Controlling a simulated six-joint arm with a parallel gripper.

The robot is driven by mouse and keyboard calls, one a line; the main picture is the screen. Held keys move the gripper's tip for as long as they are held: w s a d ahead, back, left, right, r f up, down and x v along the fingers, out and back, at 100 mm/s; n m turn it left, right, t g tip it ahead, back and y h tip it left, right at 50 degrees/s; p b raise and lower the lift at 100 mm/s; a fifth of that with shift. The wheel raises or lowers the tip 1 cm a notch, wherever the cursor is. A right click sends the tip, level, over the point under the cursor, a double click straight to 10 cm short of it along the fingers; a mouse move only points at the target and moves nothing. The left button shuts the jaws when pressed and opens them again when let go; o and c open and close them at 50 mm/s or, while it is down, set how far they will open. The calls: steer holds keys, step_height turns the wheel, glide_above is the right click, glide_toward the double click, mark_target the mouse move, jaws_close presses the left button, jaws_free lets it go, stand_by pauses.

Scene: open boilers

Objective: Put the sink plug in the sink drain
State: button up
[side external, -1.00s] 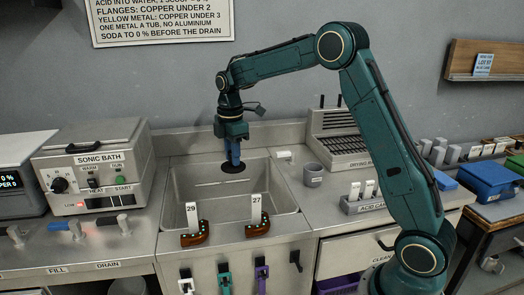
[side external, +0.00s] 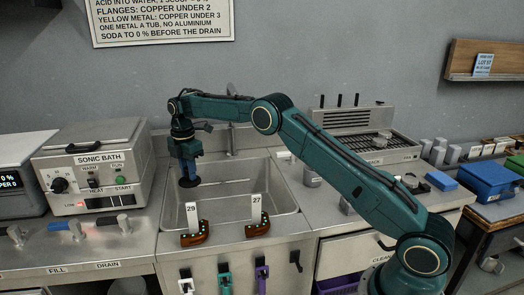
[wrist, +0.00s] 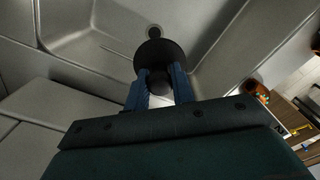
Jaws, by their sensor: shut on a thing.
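My gripper (side external: 189,174) has blue fingers and is shut on the black, disc-shaped sink plug (side external: 190,183). It holds the plug above the left part of the steel sink (side external: 242,184). In the wrist view, my fingers (wrist: 159,82) grip the plug's dark knob, and the plug's disc (wrist: 155,51) faces the basin. A small round fitting that looks like the sink drain (wrist: 154,30) shows just beyond the disc's edge, partly covered by it. The plug looks apart from the basin floor; the exact gap is hard to tell. The drain is not visible in the side view.
Two brown curved pieces with tags 29 (side external: 194,234) and 27 (side external: 258,224) sit on the sink's front rim. The sonic bath (side external: 96,172) stands left of the sink. A drying rack (side external: 365,150) stands to the right, behind my arm.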

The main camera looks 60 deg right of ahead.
steer(key=shift+w+a+f+n, duration=0.1)
steer(key=shift+w+f+n, duration=0.1)
steer(key=shift+w, duration=0.2)
steer(key=shift+w+f+n, duration=0.1)
steer(key=shift+w+n, duration=0.1)
steer(key=shift+w, duration=0.2)
step_height(320, 180, down, 16)
steer(key=shift+r, duration=0.15)
steer(key=shift+f, duration=2.1)
steer(key=shift+f, duration=0.15)
steer(key=o, duration=1)
